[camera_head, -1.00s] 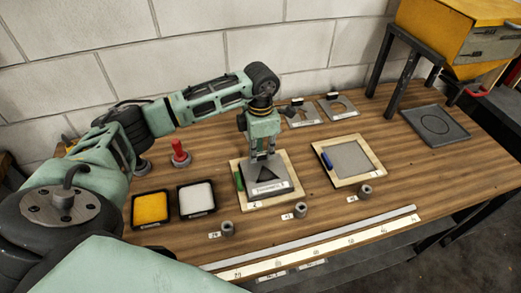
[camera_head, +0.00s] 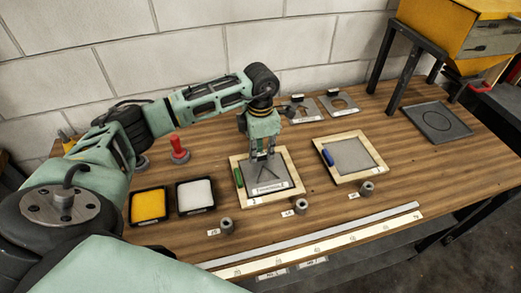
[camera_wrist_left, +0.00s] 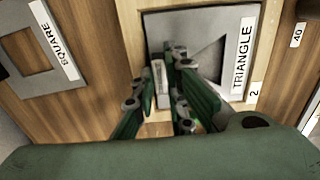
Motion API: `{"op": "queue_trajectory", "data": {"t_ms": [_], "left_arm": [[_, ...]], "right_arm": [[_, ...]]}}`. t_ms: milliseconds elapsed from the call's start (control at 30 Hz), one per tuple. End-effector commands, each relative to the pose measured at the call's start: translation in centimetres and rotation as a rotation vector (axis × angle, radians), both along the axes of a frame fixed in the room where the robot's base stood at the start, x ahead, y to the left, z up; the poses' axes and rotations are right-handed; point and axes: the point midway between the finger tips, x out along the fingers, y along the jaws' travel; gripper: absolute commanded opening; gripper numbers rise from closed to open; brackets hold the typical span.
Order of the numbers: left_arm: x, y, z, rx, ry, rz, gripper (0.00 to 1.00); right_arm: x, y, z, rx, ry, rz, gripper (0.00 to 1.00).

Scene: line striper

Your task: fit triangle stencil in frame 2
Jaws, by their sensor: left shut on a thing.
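The grey triangle stencil (camera_head: 281,183), a flat plate with a triangular cutout and a white TRIANGLE label, lies within the outline of wooden frame 2 (camera_head: 291,160). It appears level with the frame; I cannot tell whether it is fully seated. My left gripper (camera_head: 264,155) points down over it, shut on its upright handle, which the fingers mostly hide. In the left wrist view, the stencil (camera_wrist_left: 222,50) sits squared inside the frame (camera_wrist_left: 131,35), with the fingers (camera_wrist_left: 172,60) at its near left edge. My right gripper is not in view.
A second wooden frame (camera_head: 374,150) with a blue piece stands to the right. Other stencils (camera_head: 338,105) lie behind. Yellow (camera_head: 150,206) and white (camera_head: 196,196) trays stand left, metal cylinders (camera_head: 301,206) in front. A green piece (camera_head: 239,177) is on frame 2's left side.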

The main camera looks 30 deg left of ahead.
Motion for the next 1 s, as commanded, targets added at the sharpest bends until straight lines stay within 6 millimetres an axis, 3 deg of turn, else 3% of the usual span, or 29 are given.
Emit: {"op": "queue_trajectory", "data": {"t_ms": [1000], "left_arm": [[0.02, 0.0, -0.54, -0.001, -0.001, 0.0, 0.0]], "right_arm": [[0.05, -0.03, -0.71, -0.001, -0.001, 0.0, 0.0]]}}
